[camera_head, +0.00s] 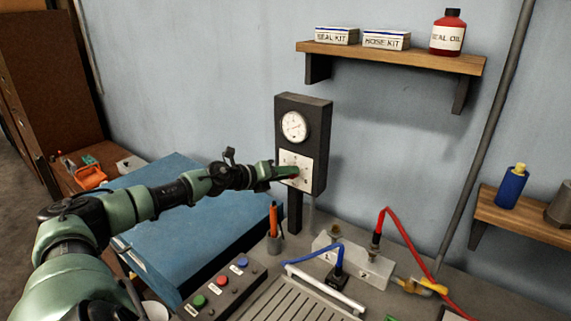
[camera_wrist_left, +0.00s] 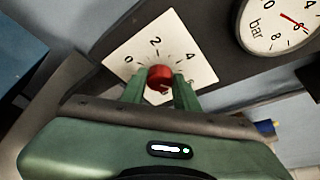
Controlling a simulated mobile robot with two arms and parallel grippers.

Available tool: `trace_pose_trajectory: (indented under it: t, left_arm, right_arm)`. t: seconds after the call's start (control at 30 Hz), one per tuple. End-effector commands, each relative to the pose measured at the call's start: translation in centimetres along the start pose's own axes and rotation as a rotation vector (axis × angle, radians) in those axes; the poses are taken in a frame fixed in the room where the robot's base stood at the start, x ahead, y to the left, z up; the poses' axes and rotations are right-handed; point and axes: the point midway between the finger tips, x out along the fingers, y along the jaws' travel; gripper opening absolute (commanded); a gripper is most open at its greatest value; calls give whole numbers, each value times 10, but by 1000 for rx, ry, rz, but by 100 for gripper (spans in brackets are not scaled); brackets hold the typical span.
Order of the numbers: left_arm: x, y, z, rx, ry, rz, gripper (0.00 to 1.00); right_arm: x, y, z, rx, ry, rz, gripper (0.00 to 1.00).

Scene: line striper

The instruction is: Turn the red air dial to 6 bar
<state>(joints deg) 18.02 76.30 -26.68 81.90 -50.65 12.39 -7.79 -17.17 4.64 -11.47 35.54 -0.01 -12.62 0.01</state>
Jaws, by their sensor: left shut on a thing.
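The red air dial (camera_wrist_left: 160,77) sits on a white scale plate (camera_wrist_left: 190,50) marked 0, 2, 4 and further on. My left gripper (camera_wrist_left: 160,88) is shut on the dial, one green finger on each side. In the head view the left gripper (camera_head: 290,172) reaches the plate (camera_head: 303,160) from the left and mostly hides the dial. A round gauge (camera_head: 293,127) is above the plate on a dark post-mounted box. In the wrist view the gauge (camera_wrist_left: 270,30) reads "bar"; its red needle points lower right, the exact value unclear. The dial's pointer setting is hard to read.
A blue case (camera_head: 215,215) lies under my left arm. A pen cup (camera_head: 274,242), a button box (camera_head: 222,287) and a valve block with blue and red hoses (camera_head: 355,262) stand below the gauge box. A shelf (camera_head: 400,57) with kits and oil is above right.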

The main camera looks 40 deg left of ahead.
Motion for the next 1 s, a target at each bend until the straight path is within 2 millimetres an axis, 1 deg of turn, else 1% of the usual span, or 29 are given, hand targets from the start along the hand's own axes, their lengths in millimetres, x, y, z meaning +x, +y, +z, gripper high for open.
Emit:
trace_pose_trajectory:
  t: [0.03, 0.2, 0.7, 0.73, 0.77, 0.8, 1.0]
  left_arm:
    - [-1, -3, 0, 14, 7, 7, 0]
    - [0, -1, -2, 53, 5, 24, 0]
    - [1, 1, -5, 69, 6, 31, 0]
    - [1, 1, -5, 69, 6, 31, 33]
    - [1, 1, -5, 69, 6, 31, 41]
    - [1, 1, -4, 69, 5, 31, 52]
    - [0, 0, -2, 69, 2, 30, 52]
  right_arm:
    - [-9, 0, -1, 0, 0, 0, 73]
    - [-16, 0, -1, 0, 0, 0, 73]
    - [-17, 0, -2, 0, 0, 0, 73]
    - [-17, 0, -1, 0, 0, 0, 73]
    - [-17, 0, -1, 0, 0, 0, 73]
    - [-17, 0, -1, 0, 0, 0, 73]
    - [-17, 0, -1, 1, 0, 0, 73]
